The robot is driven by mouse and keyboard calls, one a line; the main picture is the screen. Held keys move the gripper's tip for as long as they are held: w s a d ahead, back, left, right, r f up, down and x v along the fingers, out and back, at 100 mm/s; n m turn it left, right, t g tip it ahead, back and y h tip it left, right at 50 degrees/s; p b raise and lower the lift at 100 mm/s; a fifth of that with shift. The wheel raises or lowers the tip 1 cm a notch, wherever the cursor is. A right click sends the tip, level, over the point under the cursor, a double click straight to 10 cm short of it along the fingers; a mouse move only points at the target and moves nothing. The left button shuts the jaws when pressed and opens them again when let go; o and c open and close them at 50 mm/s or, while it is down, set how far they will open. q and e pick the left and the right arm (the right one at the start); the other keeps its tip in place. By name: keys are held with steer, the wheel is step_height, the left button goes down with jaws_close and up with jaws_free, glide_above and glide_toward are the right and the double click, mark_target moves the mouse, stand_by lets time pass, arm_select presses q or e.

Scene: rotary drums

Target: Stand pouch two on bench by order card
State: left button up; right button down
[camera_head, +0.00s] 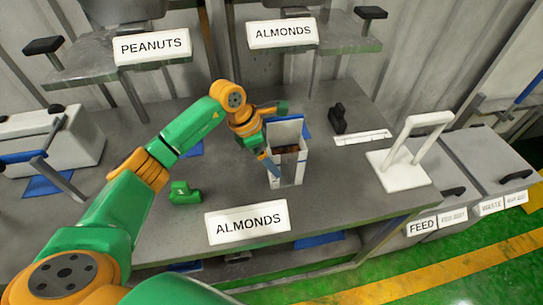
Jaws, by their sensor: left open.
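A white open-topped pouch (287,177) stands upright on the grey bench, with brown contents visible inside. The white order card (247,222) reading ALMONDS is at the bench's front edge, to the left of and nearer than the pouch. My left gripper (273,136) is open at the pouch's upper left side, with the arm reaching in from the left. I cannot tell whether its fingers touch the pouch. The pouch's number does not show. My right gripper is not in view.
Drums labelled PEANUTS (152,47) and ALMONDS (283,33) hang over the back of the bench (340,195). A black item (337,118) and a white stand (402,168) are right of the pouch. FEED and WASTE bins are farther right.

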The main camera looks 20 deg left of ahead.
arm_select(q)
steer(key=b+v, duration=0.1)
steer(key=v, duration=1)
steer(key=shift+b, duration=0.35)
steer(key=shift+r, duration=0.15)
